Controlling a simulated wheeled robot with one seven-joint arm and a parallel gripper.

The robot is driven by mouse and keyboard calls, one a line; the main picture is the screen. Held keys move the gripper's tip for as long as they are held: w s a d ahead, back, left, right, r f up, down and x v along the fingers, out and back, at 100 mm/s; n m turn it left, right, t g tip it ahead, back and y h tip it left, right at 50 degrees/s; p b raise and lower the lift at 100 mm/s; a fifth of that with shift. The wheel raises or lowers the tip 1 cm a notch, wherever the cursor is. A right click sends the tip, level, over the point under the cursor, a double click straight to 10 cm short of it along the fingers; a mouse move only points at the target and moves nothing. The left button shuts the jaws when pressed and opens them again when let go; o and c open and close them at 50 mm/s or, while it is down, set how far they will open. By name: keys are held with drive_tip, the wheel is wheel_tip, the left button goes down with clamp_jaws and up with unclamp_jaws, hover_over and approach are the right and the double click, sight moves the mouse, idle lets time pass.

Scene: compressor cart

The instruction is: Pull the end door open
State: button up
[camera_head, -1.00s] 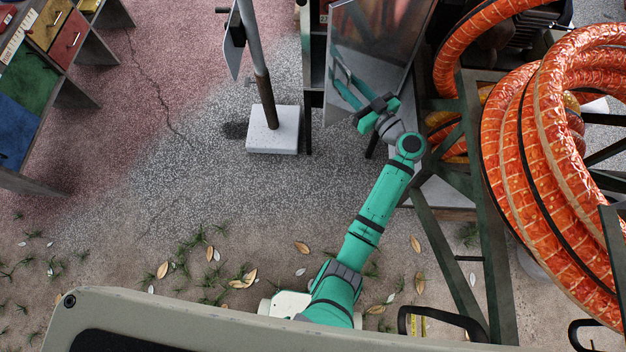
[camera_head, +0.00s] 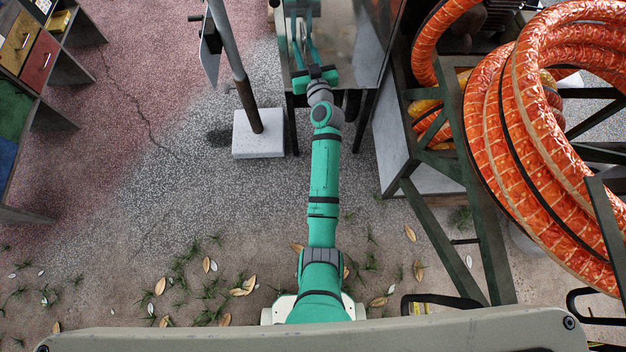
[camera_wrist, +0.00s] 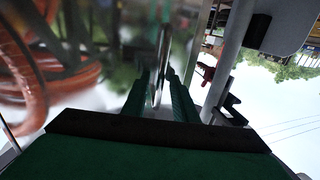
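The end door (camera_head: 352,42) is a shiny, mirror-like metal panel at the top middle of the head view. It fills the left and middle of the wrist view as a blurred reflecting surface (camera_wrist: 110,65). I cannot tell whether it stands ajar. A slim upright bar handle (camera_wrist: 160,62) shows on it. My gripper (camera_head: 303,38) is in front of the door's left part. In the wrist view, my gripper's two green fingers (camera_wrist: 157,75) stand apart, one on each side of the handle. I see no clear contact between fingers and handle.
A grey post on a pale square block (camera_head: 258,135) stands close left of my arm. Orange hoses (camera_head: 520,130) and a dark green frame (camera_head: 478,215) crowd the right. A shelf with coloured drawers (camera_head: 38,60) is at far left. Ground between shelf and post is clear.

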drive_tip(key=shift+s+d+f, duration=0.1)
drive_tip(key=s+f+m+g+h, duration=0.1)
drive_tip(key=s+f, duration=0.3)
drive_tip(key=s, duration=1.8)
drive_tip(key=s+f+m+g+h, duration=0.1)
drive_tip(key=s+f, duration=0.4)
drive_tip(key=s, duration=1.7)
drive_tip(key=m+h, duration=0.1)
drive_tip(key=h, duration=0.1)
drive_tip(key=shift+s+f+h, duration=0.2)
drive_tip(key=shift+s+h, duration=0.05)
drive_tip(key=shift+h, duration=0.05)
drive_tip(key=shift+s, duration=0.15)
